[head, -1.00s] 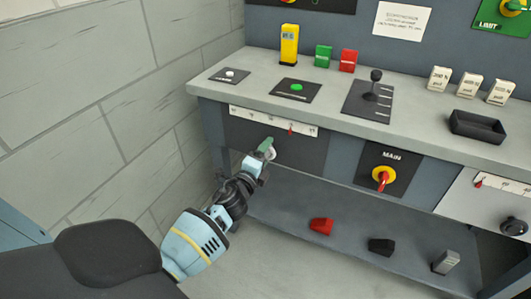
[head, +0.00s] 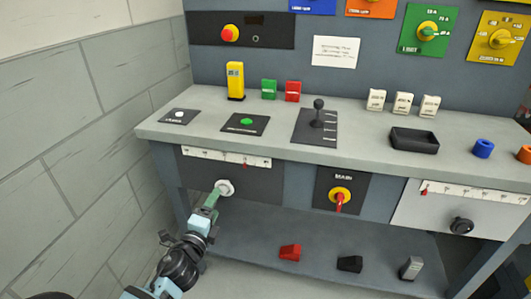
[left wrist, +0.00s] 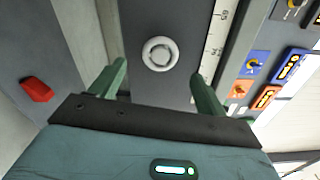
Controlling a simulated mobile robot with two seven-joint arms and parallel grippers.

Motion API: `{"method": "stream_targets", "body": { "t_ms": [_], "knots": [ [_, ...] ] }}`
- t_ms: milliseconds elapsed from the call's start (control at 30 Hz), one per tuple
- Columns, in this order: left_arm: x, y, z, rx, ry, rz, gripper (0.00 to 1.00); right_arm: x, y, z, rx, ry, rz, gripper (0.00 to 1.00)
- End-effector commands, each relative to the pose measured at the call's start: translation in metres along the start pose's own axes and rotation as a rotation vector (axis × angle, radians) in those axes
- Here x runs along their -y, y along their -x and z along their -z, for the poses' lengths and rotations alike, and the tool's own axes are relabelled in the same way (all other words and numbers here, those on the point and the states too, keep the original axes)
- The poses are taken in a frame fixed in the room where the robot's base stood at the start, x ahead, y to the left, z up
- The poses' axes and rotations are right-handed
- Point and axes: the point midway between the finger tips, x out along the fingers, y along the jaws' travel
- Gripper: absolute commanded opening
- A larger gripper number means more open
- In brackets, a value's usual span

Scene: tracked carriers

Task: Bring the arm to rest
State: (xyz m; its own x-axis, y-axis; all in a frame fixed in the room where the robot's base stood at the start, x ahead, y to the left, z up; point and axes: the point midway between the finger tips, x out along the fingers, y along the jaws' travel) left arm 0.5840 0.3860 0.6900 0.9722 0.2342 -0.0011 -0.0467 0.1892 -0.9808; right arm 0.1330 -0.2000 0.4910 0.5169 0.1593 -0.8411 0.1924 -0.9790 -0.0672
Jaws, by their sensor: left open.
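My left gripper (head: 212,198) shows in the head view at the lower left, its green fingers pointing up at a round white knob (head: 225,188) on the bench's dark front panel. In the left wrist view the gripper (left wrist: 158,72) is open, with one green finger on each side. The white knob (left wrist: 160,54) shows between and beyond the fingertips. Nothing is held. The fingers look apart from the knob, though the exact gap is hard to tell. The right gripper is not in view.
The workbench (head: 290,153) carries a lever (head: 318,115), a black tray (head: 413,139) and several small blocks. A red-yellow main switch (head: 341,197) is on its front. A red block (head: 290,252) lies on the lower shelf. A grey wall (head: 60,150) stands close at left.

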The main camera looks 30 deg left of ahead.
Motion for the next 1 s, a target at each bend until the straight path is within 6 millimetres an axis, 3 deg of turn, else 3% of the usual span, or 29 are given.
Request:
{"method": "stream_targets", "body": {
  "t_ms": [233,367,567,700,867,1000],
  "knots": [
    [-0.004,0.009,0.003,-0.01,0.033,-0.024,0.75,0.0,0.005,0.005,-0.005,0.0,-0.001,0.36],
    [-0.017,0.045,0.012,-0.039,0.158,-0.111,0.75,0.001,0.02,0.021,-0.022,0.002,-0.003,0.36],
    [-0.042,0.137,0.032,-0.065,0.478,-0.332,0.75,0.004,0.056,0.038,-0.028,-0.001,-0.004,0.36],
    [-0.045,0.206,0.045,-0.046,0.709,-0.493,0.75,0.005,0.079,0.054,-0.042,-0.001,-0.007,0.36],
    [-0.031,0.285,0.057,0.009,0.974,-0.667,0.75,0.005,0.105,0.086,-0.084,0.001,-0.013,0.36],
    [-0.005,0.347,0.067,0.076,1.2,-0.797,0.75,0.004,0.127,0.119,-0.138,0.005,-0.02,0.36]
  ]
}}
